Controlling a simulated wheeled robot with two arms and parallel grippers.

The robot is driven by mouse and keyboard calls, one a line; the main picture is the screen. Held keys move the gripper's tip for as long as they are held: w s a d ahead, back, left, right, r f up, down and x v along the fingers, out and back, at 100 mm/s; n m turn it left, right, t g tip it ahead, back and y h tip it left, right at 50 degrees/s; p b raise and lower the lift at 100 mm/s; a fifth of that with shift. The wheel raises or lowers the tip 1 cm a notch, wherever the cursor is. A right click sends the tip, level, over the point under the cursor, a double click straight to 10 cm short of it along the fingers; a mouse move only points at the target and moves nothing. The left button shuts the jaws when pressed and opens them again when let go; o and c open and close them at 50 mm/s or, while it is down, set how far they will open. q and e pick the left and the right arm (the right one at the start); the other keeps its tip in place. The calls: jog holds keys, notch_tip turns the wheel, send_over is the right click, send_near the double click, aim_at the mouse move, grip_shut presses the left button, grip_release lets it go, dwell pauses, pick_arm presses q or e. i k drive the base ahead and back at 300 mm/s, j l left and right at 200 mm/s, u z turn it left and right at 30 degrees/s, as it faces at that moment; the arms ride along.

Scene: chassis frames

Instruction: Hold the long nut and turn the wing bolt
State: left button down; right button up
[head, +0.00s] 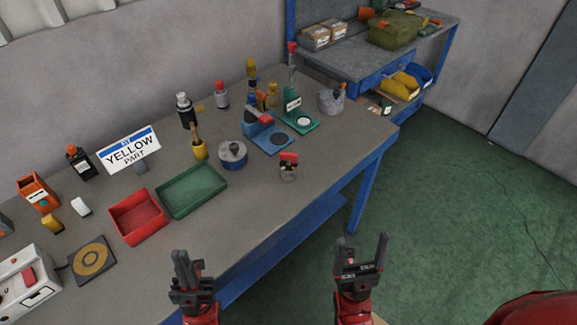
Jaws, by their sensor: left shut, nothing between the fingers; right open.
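I cannot make out for sure which piece is the long nut or the wing bolt. A small metal piece with a red top (289,166) stands alone near the table's front edge. My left gripper (181,254) is shut and empty, in front of the table's front edge. My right gripper (362,239) is open and empty, its fingers pointing up, in front of the table and over the green floor. Neither gripper touches anything on the table.
The grey table (235,205) holds a red tray (138,217), a green tray (192,190), a round grey container (232,153), a blue fixture (267,134), a green stand (299,121) and a "YELLOW PART" sign (129,150). Its front strip is mostly clear. A blue-framed bench (372,62) stands behind.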

aim_at(290, 157)
jog(key=l+u, duration=0.3)
jog(key=u, duration=0.15)
jog(key=l+u, duration=0.45)
jog(key=k+l, duration=0.1)
jog(key=l, duration=0.3)
jog(key=k+l+u, duration=0.15)
jog(key=l, duration=0.25)
jog(key=k+l, duration=0.1)
jog(key=l, duration=0.25)
jog(key=k+l+u, duration=0.15)
jog(key=l, duration=0.25)
jog(key=k+l, duration=0.15)
jog(key=l, duration=0.2)
jog(key=i+l, duration=0.1)
jog(key=i, duration=0.4)
jog(key=j+u, duration=0.05)
